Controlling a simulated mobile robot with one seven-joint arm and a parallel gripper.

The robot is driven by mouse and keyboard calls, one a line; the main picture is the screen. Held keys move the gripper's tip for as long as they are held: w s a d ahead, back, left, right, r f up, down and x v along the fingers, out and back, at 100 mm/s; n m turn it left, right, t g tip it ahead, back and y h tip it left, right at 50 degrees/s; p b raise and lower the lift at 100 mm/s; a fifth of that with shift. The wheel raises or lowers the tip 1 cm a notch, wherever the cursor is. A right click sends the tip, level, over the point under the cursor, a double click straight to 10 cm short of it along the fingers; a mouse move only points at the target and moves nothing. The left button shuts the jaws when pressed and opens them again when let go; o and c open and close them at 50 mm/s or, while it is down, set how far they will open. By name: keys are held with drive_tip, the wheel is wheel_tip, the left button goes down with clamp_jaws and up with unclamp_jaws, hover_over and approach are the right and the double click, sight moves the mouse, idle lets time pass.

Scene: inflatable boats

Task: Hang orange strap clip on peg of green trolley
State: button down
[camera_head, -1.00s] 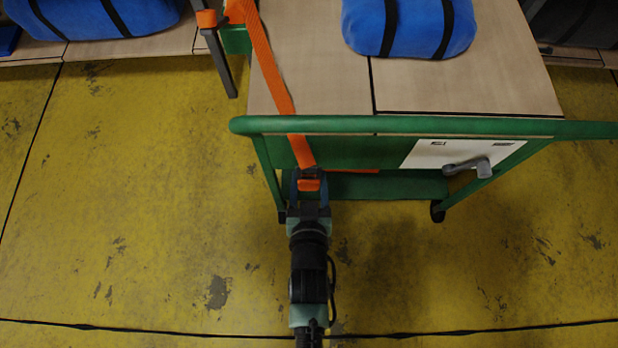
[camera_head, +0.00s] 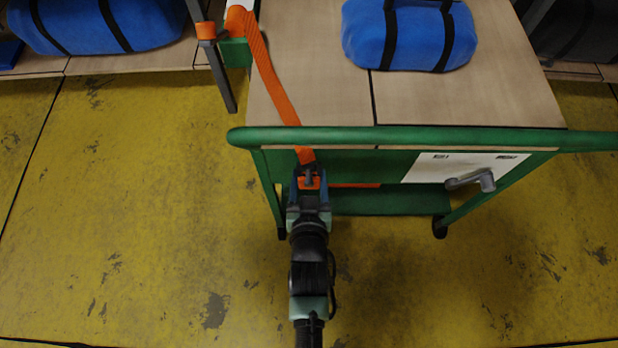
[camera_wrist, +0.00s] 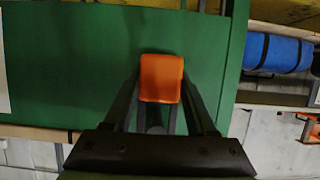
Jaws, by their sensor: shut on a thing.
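The green trolley (camera_head: 450,138) stands ahead with a wooden top. My gripper is shut on the orange strap clip (camera_wrist: 161,78), which shows between the fingers in the wrist view. Behind it is the trolley's green panel (camera_wrist: 80,65); I cannot tell whether the clip touches it.
A blue bag (camera_head: 408,36) lies on the trolley top. Another blue bag (camera_head: 95,22) lies on a shelf at the upper left. The grey post (camera_head: 220,75) stands left of the trolley. An orange strip (camera_head: 352,185) crosses the green front. The yellow floor is clear on both sides.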

drive_tip(key=shift+w, duration=0.1)
idle(0.3)
drive_tip(key=shift+c, duration=0.9)
unclamp_jaws()
drive_tip(key=shift+o, duration=0.3)
drive_tip(key=shift+d, duration=0.1)
drive_tip(key=shift+w+d+r, duration=0.1)
